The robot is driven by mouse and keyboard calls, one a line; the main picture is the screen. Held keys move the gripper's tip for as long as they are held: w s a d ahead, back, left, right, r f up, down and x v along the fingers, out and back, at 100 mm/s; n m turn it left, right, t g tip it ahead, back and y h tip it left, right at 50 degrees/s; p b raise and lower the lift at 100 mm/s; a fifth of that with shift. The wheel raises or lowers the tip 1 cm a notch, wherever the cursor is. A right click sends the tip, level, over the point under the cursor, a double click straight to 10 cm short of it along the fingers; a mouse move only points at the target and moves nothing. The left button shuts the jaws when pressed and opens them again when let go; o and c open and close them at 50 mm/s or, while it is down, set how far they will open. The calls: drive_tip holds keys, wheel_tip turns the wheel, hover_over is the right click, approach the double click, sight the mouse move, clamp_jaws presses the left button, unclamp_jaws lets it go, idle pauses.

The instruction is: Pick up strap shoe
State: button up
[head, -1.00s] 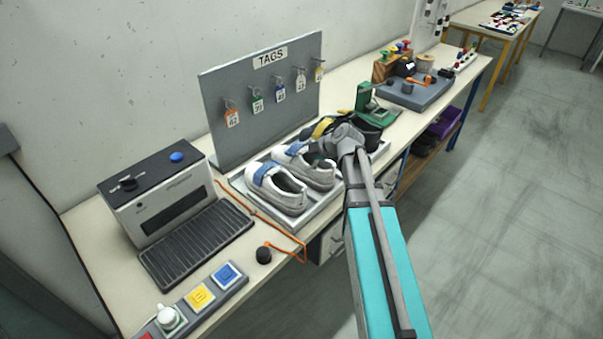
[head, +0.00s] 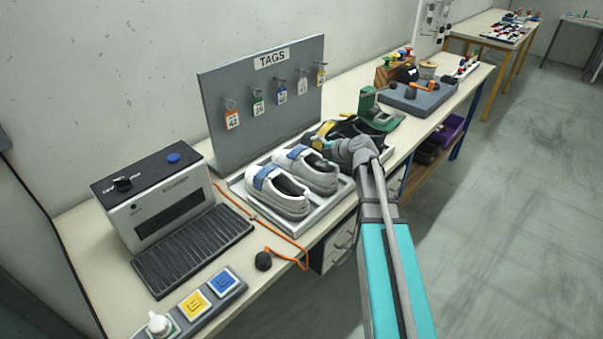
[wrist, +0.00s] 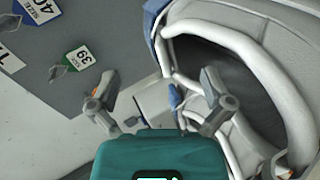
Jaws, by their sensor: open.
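Two grey-white shoes with blue straps stand side by side in a tray (head: 318,222) in the head view: a left strap shoe (head: 283,198) and a right strap shoe (head: 309,170). My gripper (head: 330,146) is at the right shoe's far right side, above the tray; its fingertips are hard to make out there. In the wrist view my gripper (wrist: 158,100) is open with nothing between the fingers. A pale shoe (wrist: 245,40) with a white-rimmed opening fills the right of that view, beside and beyond the right finger.
Dark shoes (head: 352,128) lie behind my gripper, partly hidden. A grey TAGS board (head: 255,120) with hanging tags stands behind the tray. A label machine (head: 160,205) and an orange cord (head: 290,240) are at left. A green device (head: 378,112) stands at right.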

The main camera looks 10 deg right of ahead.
sight(300, 152)
drive_tip(key=shift+a, duration=0.1)
drive_tip(key=shift+b+x, duration=0.5)
drive_tip(key=shift+x, duration=0.6)
drive_tip(key=shift+b+x, duration=1.3)
drive_tip(key=shift+x, duration=1.35)
drive_tip(key=shift+s+f, duration=0.1)
clamp_jaws()
drive_tip(key=shift+r, duration=0.2)
